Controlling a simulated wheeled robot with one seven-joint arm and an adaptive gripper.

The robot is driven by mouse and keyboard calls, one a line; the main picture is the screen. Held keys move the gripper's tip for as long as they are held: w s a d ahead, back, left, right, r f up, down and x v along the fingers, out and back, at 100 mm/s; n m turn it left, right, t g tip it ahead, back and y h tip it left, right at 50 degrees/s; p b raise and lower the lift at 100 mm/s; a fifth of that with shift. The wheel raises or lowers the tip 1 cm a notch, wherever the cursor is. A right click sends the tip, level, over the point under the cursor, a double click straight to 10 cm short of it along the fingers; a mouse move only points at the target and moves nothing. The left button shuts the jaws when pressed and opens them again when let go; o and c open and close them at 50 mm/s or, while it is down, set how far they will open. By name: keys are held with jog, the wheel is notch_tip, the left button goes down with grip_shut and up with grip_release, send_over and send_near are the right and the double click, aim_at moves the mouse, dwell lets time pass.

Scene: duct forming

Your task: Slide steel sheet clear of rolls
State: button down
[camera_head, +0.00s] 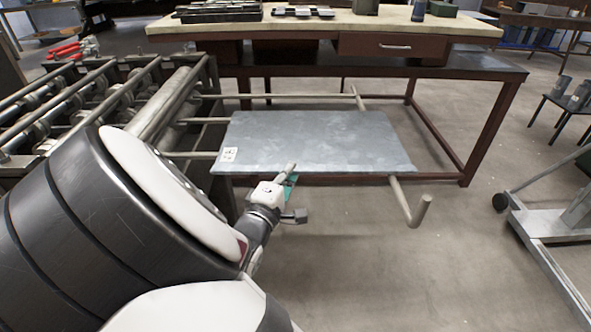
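The steel sheet (318,140) is a flat grey metal rectangle with a white label at its near left corner. It lies level on support bars to the right of the rolls (165,108). A gap shows between the sheet's left edge and the nearest roll. My gripper (290,178) is at the sheet's near edge, right of the label. One finger shows near the edge and a green part shows beside it. The view is too small to tell whether the fingers close on the sheet.
A workbench (330,28) with a dark lower shelf stands behind. A wheeled metal stand (550,225) is at the right. Floor between them is clear.

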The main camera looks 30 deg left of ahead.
jog(key=c, duration=1.7)
grip_release()
jog(key=shift+s+a, duration=0.1)
